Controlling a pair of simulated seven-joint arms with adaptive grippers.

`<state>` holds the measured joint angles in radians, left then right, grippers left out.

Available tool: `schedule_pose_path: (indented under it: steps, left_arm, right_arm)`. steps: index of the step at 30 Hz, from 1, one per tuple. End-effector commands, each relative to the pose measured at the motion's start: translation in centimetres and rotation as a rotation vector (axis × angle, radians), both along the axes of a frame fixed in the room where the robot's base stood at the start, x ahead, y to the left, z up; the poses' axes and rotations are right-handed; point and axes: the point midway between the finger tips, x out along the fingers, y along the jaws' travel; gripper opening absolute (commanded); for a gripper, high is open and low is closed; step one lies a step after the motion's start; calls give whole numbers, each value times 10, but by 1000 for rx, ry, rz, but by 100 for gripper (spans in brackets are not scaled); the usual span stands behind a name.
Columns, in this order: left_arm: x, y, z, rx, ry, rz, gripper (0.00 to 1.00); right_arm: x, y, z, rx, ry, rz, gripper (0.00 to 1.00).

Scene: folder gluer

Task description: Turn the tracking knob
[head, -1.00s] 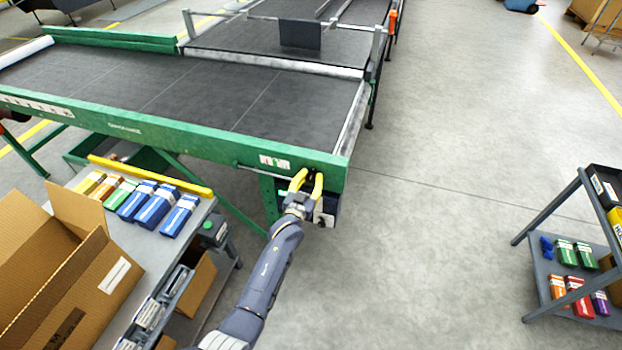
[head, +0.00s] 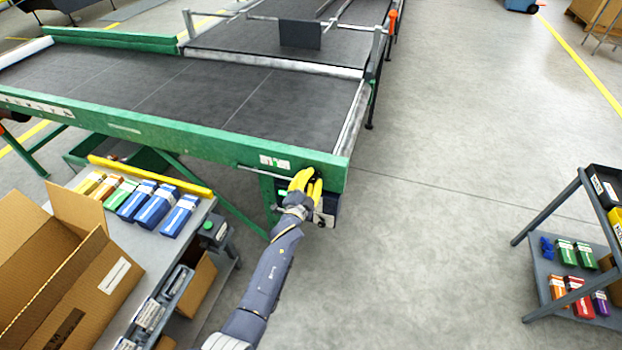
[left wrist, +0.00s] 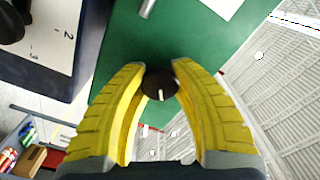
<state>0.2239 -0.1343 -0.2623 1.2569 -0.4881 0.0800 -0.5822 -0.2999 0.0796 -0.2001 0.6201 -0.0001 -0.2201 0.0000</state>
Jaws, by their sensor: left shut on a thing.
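The tracking knob (left wrist: 160,84) is a round black knob with a white pointer mark, on the green side frame of the conveyor (head: 140,128). In the left wrist view it sits between the tips of my yellow fingers. My left gripper (head: 309,178) is at the right end of the green frame in the head view. It is shut on the knob, with a finger on either side. In the head view the fingers mostly hide the knob. My right gripper is not in view.
A dark control box (head: 327,208) hangs just below the knob; its numbered white face (left wrist: 60,35) shows in the left wrist view. A grey table (head: 170,255) with small boxes and an open carton (head: 70,265) stands at left. Floor at right is clear up to a cart (head: 545,285).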

Motion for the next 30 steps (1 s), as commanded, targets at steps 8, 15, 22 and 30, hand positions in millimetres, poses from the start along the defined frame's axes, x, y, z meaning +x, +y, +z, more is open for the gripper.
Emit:
schedule_pose_path:
  steps: [8, 15, 22, 30]
  left_arm:
    - [-2, 4, -7, 119, -25, 4, 0]
    - [-2, 5, -7, 157, -37, 5, 0]
    - [-2, 6, -8, 163, -38, 6, 0]
    - [-2, 6, -7, 162, -38, 6, 36]
  right_arm:
    - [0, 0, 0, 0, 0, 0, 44]
    - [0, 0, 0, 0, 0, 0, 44]
    - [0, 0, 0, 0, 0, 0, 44]
    - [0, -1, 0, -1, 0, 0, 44]
